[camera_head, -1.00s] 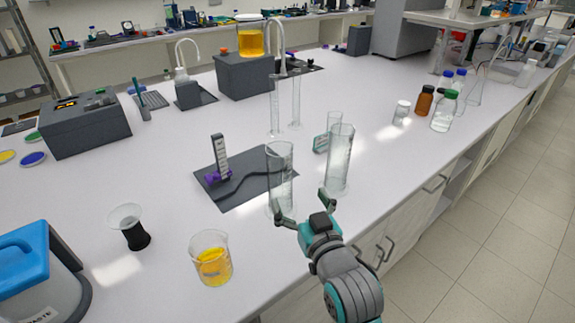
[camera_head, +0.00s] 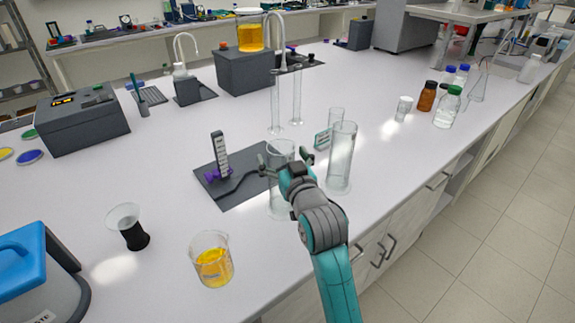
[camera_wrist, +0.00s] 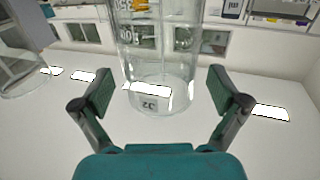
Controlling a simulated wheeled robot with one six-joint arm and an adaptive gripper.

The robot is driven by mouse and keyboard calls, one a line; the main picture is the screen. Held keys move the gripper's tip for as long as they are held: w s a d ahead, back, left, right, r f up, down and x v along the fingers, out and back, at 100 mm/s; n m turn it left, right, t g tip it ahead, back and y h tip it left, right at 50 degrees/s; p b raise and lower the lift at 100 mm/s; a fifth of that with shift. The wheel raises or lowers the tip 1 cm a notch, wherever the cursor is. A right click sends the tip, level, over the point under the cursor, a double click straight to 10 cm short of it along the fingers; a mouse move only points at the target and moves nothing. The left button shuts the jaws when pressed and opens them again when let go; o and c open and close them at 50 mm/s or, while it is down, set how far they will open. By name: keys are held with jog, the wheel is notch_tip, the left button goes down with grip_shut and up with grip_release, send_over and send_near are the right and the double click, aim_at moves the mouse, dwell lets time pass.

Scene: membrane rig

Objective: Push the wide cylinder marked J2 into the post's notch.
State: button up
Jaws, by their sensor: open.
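My gripper (camera_head: 285,163) is open and overlaps a clear wide cylinder (camera_head: 277,202) in the head view. In the wrist view, a wide glass cylinder (camera_wrist: 160,62) stands upright just ahead, centred between the open fingers (camera_wrist: 158,92). A small label that looks like J2 (camera_wrist: 149,104) shows low on it. I cannot tell whether the fingers touch it. The post (camera_head: 221,155), a pale scale with a purple part at its foot, stands on a dark mat (camera_head: 238,198) left of the cylinder. Its notch is too small to make out.
Tall thin cylinders (camera_head: 297,98) stand farther back. A yellow-filled beaker (camera_head: 212,262) and a dark-based funnel (camera_head: 130,232) are at the front left.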

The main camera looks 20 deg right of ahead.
aim_at(270, 149)
jog(key=shift+w, duration=0.4)
jog(key=c, duration=1.5)
jog(key=shift+w+a, duration=0.3)
jog(key=shift+w, duration=0.65)
jog(key=shift+w+a, duration=0.35)
jog(key=shift+w, duration=0.6)
jog(key=shift+w+a, duration=0.3)
jog(key=shift+w, duration=0.65)
jog(key=shift+w+a, duration=0.3)
jog(key=shift+w, duration=0.65)
jog(key=shift+w+a, duration=0.3)
jog(key=shift+w, duration=0.65)
jog(key=shift+w+a, duration=0.3)
jog(key=shift+w, duration=0.65)
